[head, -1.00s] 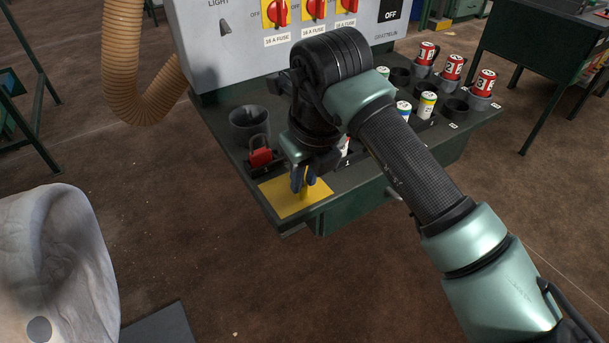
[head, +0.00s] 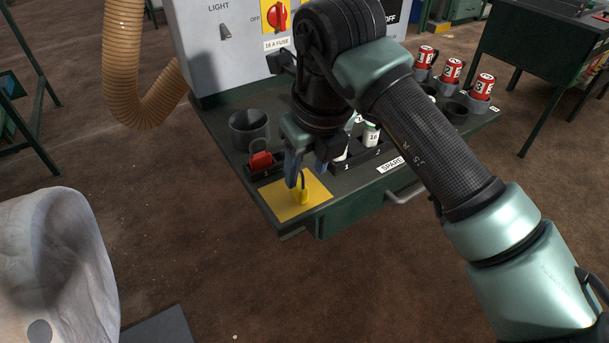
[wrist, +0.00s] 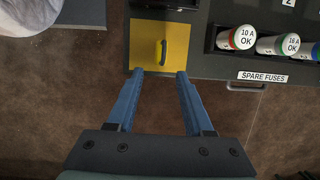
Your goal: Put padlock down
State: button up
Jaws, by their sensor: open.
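A yellow padlock (head: 303,194) with a dark shackle rests on the yellow square (head: 281,207) at the near left corner of the green bench. In the wrist view its shackle (wrist: 164,52) shows against the yellow square (wrist: 146,35), and the yellow body blends into it. My gripper (head: 297,176) is open and empty, just above and beside the padlock in the head view. In the wrist view the padlock lies just beyond the two blue fingertips (wrist: 160,74), apart from them.
A red padlock (head: 261,159) sits in a black holder behind the square, with a dark cup (head: 249,128) behind it. A rack of spare fuses (wrist: 265,42) stands to the right. The switch panel (head: 215,62) rises at the back. A white bag (head: 55,260) hangs at lower left.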

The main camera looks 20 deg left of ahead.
jog(key=v, duration=0.8)
jog(key=shift+p, duration=0.3)
jog(key=shift+f, duration=0.1)
